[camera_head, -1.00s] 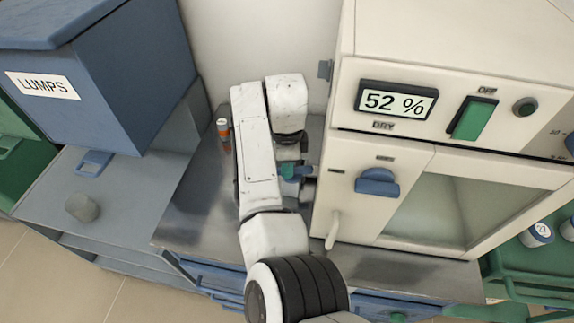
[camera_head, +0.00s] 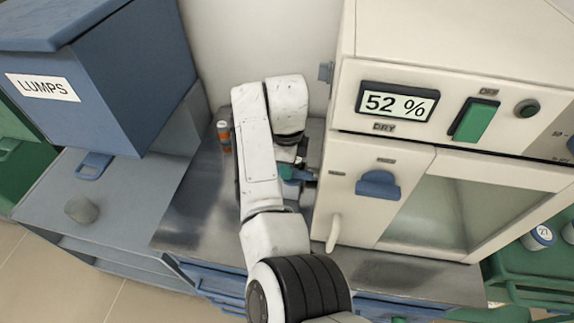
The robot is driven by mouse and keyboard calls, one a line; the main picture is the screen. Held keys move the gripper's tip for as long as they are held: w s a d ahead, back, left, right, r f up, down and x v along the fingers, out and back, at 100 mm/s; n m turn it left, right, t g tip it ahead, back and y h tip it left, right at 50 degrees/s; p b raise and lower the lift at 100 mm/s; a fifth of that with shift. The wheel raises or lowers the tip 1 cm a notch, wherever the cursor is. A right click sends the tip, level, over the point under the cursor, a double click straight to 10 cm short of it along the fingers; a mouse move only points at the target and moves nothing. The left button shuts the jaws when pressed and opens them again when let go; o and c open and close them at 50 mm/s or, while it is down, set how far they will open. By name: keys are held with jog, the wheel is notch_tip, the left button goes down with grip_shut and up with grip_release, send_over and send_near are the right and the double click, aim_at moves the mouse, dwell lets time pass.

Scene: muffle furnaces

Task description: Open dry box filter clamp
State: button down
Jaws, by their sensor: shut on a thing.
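My gripper (camera_head: 299,172) is low beside the box's left wall, partly hidden by my own arm. A small teal part (camera_head: 290,173), which appears to be the filter clamp, shows at the gripper, and the gripper is shut on it. Its far end and the filter behind it are hidden.
A blue LUMPS bin (camera_head: 110,85) stands left, with a small grey cylinder (camera_head: 81,208) in front. The box's pale door handle (camera_head: 333,232) is close to the arm's right.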

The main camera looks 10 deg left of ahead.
jog(key=c, duration=1.1)
grip_release()
jog(key=shift+r, duration=0.1)
notch_tip(320, 180, up, 11)
jog(key=b, duration=0.1)
jog(key=shift+f, duration=0.25)
